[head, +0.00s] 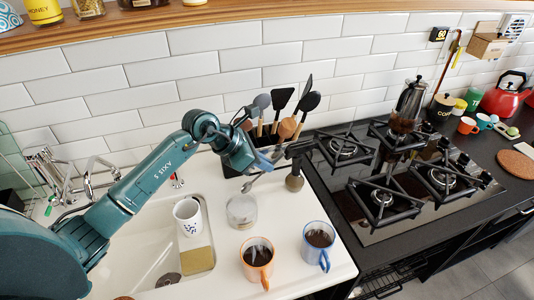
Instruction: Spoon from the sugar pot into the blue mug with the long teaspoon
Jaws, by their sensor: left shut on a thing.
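My left gripper (268,162) is above the counter, in front of the utensil holder. It is shut on the long teaspoon (256,180), whose bowl hangs down and to the left, above and slightly right of the sugar pot. The sugar pot (242,212) is a clear glass jar with pale contents, standing on the white counter beside the sink. The spoon's bowl is too small to tell whether it holds sugar. The blue mug (325,258) stands upright at the front right of the counter with dark liquid in it. My right gripper is out of view.
An orange mug (257,274) of dark liquid stands left of the blue mug. A small brown jar (294,182) and a holder of utensils (232,168) stand behind. A white mug (187,222) is at the sink. The gas hob (370,235) lies to the right.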

